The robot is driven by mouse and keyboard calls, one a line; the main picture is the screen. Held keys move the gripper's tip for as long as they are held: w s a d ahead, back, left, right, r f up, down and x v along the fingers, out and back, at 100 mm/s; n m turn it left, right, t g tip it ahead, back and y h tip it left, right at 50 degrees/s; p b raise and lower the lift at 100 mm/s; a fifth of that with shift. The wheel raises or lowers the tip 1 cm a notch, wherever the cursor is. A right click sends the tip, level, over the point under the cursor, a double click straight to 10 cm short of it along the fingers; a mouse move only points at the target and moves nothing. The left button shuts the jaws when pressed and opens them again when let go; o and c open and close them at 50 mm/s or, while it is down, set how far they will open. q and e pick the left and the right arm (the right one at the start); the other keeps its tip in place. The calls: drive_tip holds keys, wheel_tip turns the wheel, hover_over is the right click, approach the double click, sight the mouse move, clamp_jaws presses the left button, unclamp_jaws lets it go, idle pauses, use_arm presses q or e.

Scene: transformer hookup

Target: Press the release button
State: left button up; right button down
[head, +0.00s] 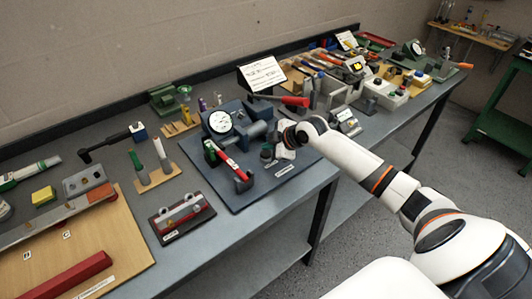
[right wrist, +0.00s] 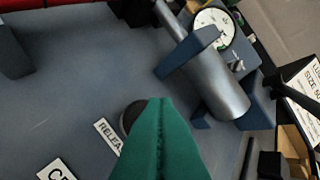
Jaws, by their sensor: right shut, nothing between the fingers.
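The release button is a dark round knob (right wrist: 130,114) on the grey-blue plate, partly hidden behind my fingers in the right wrist view. A white label (right wrist: 106,136) reading "RELEA" lies beside it. My right gripper (right wrist: 156,101) shows there as two green fingers pressed together, with nothing between them. Its tips overlap the knob's right edge; whether they touch it I cannot tell. In the head view my right gripper (head: 284,152) hangs low over the front right part of the blue fixture plate (head: 262,191). My left gripper is not in view.
A dial gauge (head: 221,122) and a metal cylinder (right wrist: 217,93) in blue supports stand close to my right gripper. A red-handled tool (head: 232,165) rests in blocks left of it. A sign stand (head: 262,74) is behind. The front plate edge is clear.

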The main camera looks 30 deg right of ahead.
sight(269, 155)
drive_tip(key=shift+f, duration=0.35)
drive_tip(key=shift+s+f+b, duration=0.1)
drive_tip(key=shift+f+b, duration=0.2)
drive_tip(key=shift+f, duration=0.2)
idle(0.7)
drive_tip(key=shift+r, duration=0.1)
drive_tip(key=shift+r+p, duration=0.75)
drive_tip(key=shift+r, duration=0.1)
wheel_tip(269, 155, up, 5)
drive_tip(key=p, duration=0.4)
idle(0.8)
